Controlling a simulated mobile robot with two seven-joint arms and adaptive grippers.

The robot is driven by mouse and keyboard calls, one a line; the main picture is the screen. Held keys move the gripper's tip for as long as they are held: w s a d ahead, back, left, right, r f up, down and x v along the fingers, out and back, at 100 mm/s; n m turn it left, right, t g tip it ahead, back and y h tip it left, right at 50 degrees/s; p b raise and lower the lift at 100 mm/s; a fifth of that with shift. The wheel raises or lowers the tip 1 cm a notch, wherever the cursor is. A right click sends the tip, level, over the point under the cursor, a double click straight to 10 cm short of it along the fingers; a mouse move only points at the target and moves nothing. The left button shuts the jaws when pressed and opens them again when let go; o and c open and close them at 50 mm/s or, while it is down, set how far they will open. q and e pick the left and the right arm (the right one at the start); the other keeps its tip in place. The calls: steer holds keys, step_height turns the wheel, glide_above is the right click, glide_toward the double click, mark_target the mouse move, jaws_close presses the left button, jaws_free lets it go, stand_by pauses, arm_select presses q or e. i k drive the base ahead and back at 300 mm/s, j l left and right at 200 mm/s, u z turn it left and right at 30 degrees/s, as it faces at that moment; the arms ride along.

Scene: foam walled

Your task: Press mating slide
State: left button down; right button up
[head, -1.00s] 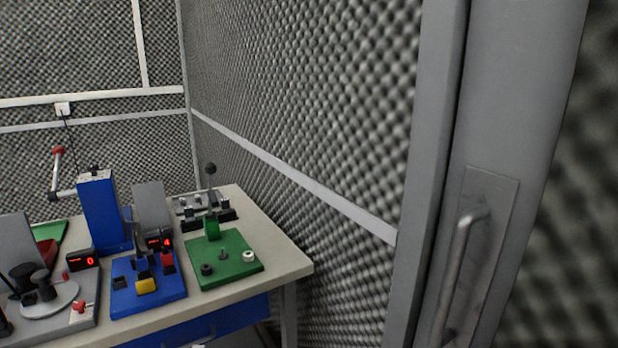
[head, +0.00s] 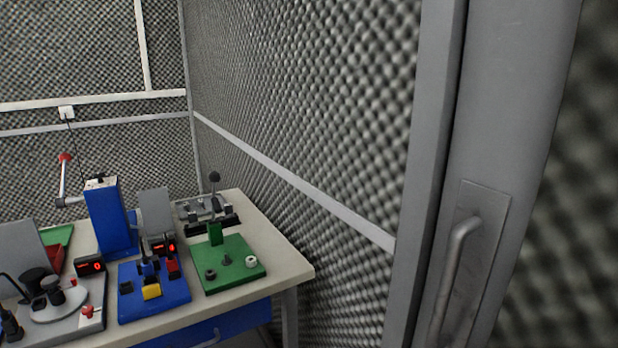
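Neither of my grippers is in view. I cannot tell for sure which thing is the mating slide. At the back right of the table (head: 285,262), a grey metal fixture (head: 193,209) carries an upright lever with a dark ball knob (head: 214,176) and a dark bar along its front. In front of it lies a green base plate (head: 236,270) with a green upright block (head: 215,233), a dark ring, a grey peg and a white ring. A blue base (head: 172,300) with yellow, red and black parts sits left of it. A blue column press (head: 110,215) with a red-knobbed lever (head: 66,158) stands behind.
A grey base (head: 90,324) with a round plate and a red lit display (head: 91,267) is at the left. Foam walls (head: 310,110) enclose the table. A grey door (head: 500,120) with a handle (head: 458,265) stands close at the right. The table's right front corner is clear.

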mark_target(152, 287)
steer(key=l+u, duration=0.15)
steer(key=u, duration=0.2)
steer(key=l+u, duration=0.2)
steer(key=u, duration=0.15)
steer(key=l+u, duration=0.15)
steer(key=u, duration=0.2)
steer(key=k, duration=0.05)
